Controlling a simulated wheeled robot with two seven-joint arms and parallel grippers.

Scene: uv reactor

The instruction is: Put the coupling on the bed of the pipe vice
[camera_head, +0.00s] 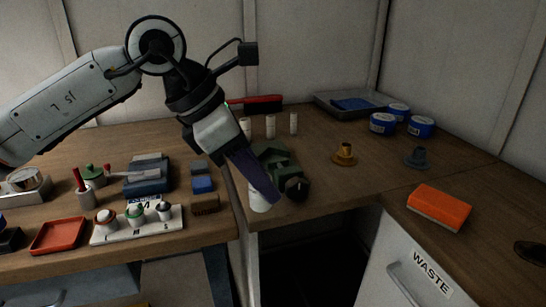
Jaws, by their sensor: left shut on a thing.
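My left gripper (266,192) comes in from the left and points down to the right, its dark fingers at the front edge of the wooden bench. It is shut on a short white cylinder, which I take for the coupling (259,203); the fingers hide its upper part. The green pipe vice (276,158) stands just behind and to the right of the fingers, with a dark round part (297,189) at its front. The fingers hide part of the vice, and its bed is hard to make out. My right gripper is not in view.
Several white cylinders (270,126) stand behind the vice. A white rack with knobs (137,225) and a red tray (59,236) are at the left. A brass flanged piece (344,154), blue tins (382,123) and an orange sponge (439,207) are at the right. The right bench is mostly clear.

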